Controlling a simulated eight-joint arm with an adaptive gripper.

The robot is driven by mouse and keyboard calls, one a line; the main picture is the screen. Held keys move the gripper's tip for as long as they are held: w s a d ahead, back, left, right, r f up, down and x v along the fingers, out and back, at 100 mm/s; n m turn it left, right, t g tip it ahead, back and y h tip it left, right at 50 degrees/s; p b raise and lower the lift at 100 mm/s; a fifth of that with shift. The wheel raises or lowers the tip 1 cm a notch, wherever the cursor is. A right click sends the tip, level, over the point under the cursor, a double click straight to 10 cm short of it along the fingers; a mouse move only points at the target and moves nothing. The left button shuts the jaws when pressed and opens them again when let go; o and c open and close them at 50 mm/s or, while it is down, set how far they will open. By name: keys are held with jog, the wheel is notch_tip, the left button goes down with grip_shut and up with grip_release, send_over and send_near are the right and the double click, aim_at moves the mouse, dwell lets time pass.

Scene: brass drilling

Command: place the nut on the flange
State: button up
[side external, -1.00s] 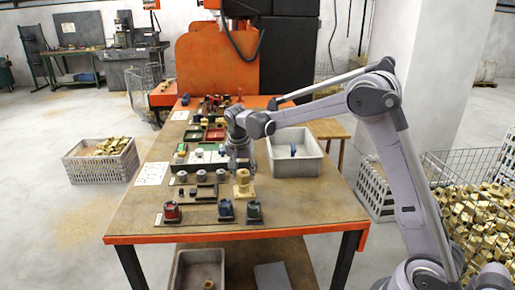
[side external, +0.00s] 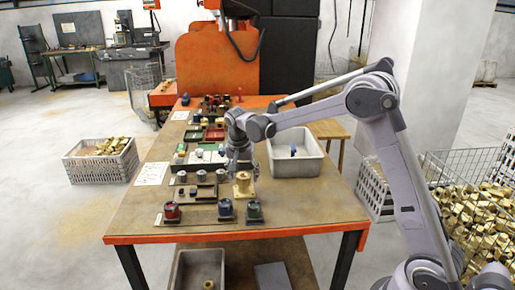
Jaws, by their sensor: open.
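A brass flange (side external: 243,186) stands upright on the table, right of the small fixtures. My gripper (side external: 240,172) points down right at the top of the flange, and its fingers overlap the flange's upper part in the picture. The gripper is open. I cannot make out a nut between the fingers or on the flange, since the fingers and the small scale hide that spot.
The table (side external: 300,212) is bare to the right of the flange. A grey bin (side external: 296,168) with a blue item stands behind right. Red, blue and green round pieces (side external: 225,210) stand along the front. Several small parts and trays (side external: 205,150) fill the left and back.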

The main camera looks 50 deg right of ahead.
jog(key=v, duration=1.1)
jog(key=s+a+r+n+t, duration=0.1)
jog(key=s+a+r+n, duration=0.2)
jog(key=s, duration=0.4)
jog(key=s+a+f+n+t+y, duration=0.1)
jog(key=s+a+f+n+t, duration=0.1)
jog(key=s, duration=0.6)
jog(key=s+a+f+n+t+y, duration=0.1)
jog(key=s+a+f+n+t, duration=0.1)
jog(key=s+a+f+n, duration=0.2)
jog(key=shift+s+f+n+t+y, duration=0.35)
jog(key=shift+s+n, duration=1.25)
jog(key=shift+s, duration=0.85)
